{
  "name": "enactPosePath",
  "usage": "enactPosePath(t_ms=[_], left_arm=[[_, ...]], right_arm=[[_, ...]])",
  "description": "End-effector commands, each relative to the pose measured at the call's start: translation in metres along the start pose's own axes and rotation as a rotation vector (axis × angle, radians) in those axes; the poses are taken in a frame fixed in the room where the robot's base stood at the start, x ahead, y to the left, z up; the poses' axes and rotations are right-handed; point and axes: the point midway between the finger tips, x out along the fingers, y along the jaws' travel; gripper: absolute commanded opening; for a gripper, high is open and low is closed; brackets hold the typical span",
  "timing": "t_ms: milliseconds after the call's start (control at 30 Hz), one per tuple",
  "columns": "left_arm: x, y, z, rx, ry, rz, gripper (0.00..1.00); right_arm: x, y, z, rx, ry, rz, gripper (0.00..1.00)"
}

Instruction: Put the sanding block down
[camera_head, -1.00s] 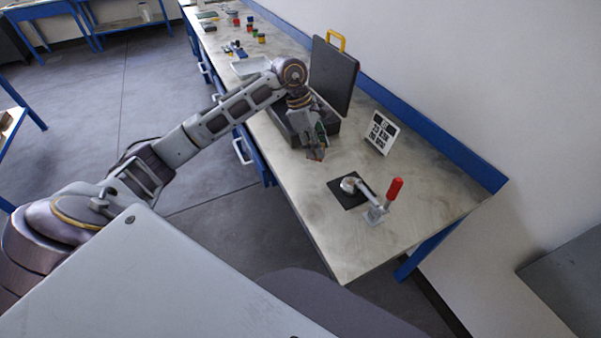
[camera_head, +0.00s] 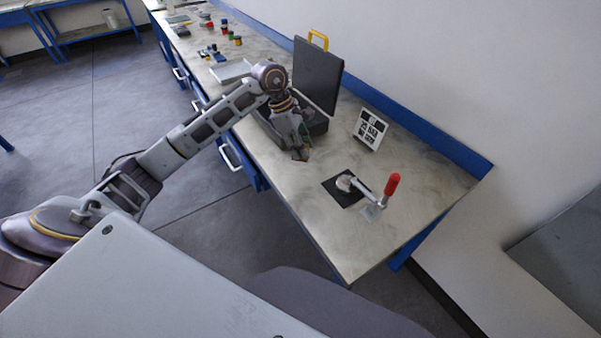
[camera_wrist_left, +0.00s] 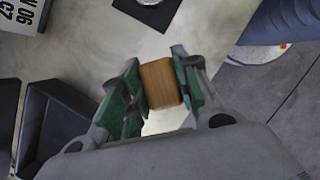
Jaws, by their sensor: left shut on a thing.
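My left gripper (camera_head: 300,155) is over the workbench, just in front of the open dark case. It is shut on the sanding block (camera_wrist_left: 160,83), a brown wood-coloured block with rounded edges. In the left wrist view the block sits between the two green-padded fingers of the left gripper (camera_wrist_left: 162,85), with the bench top behind it. In the head view the block is too small and hidden to make out clearly. I cannot tell whether it touches the bench. My right gripper is not in view.
The open case (camera_head: 318,75) stands behind the gripper. A printed sign (camera_head: 370,130) is to its right. Bare bench top (camera_head: 320,230) lies around the mat. Small coloured containers (camera_head: 225,30) stand farther back.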

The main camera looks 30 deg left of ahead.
Motion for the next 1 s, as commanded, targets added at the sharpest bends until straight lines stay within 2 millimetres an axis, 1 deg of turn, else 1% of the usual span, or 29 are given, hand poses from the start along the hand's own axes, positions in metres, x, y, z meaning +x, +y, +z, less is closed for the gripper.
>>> enactPosePath(t_ms=[267,433,533,700,867,1000], left_arm=[[0.031,0.000,-0.011,-0.003,-0.001,-0.004,0.00],[0.048,0.000,-0.018,-0.001,-0.001,-0.002,0.00],[0.052,0.001,-0.020,-0.001,0.000,0.000,0.00],[0.053,0.001,-0.020,0.000,0.000,0.000,0.00],[0.053,0.001,-0.020,0.000,0.000,0.000,0.00],[0.060,0.000,-0.023,0.000,-0.001,-0.002,0.00]], right_arm=[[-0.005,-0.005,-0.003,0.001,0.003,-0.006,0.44],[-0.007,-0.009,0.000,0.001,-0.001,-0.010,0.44],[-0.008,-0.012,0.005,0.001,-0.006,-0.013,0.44],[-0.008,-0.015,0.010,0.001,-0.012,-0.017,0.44],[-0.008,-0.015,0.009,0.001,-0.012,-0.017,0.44],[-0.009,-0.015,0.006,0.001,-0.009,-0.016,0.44]])
